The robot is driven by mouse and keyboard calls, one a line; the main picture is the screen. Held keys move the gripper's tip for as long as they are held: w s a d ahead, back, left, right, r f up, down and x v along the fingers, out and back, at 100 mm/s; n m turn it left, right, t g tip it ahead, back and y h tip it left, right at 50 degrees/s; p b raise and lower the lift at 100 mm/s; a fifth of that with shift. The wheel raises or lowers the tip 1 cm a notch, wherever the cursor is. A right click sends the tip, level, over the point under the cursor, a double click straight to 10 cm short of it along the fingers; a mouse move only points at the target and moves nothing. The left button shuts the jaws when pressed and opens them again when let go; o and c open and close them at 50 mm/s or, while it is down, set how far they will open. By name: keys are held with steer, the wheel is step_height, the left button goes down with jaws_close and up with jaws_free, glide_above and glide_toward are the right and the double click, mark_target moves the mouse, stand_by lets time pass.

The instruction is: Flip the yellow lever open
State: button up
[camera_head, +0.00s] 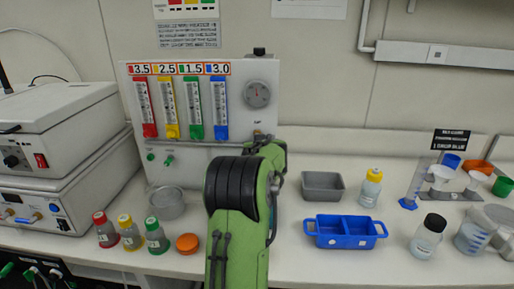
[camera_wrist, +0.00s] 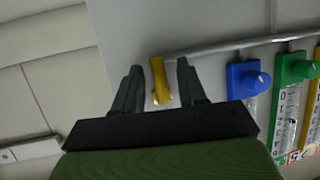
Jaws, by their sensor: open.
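The yellow lever (camera_wrist: 160,82) shows in the wrist view as a short bar with a forked lower end. My gripper (camera_wrist: 160,65) is open, with one dark finger on each side of the lever. Gaps show between the lever and both fingers; I cannot tell how deep the lever sits between them.
The flowmeter panel (camera_head: 250,107) carries red, yellow, green and blue gauges and a round dial (camera_head: 257,94). The blue knob (camera_wrist: 250,79) and green knob (camera_wrist: 296,69) lie right of my gripper. Bottles, a metal bowl (camera_head: 166,203), a grey tray (camera_head: 322,186) and a blue tray (camera_head: 344,232) stand on the bench.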

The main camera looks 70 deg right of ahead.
steer(key=v, duration=1.5)
steer(key=shift+a+r+b, duration=0.2)
steer(key=shift+a+b, duration=0.1)
steer(key=shift+b, duration=0.15)
steer(key=shift+s, duration=0.1)
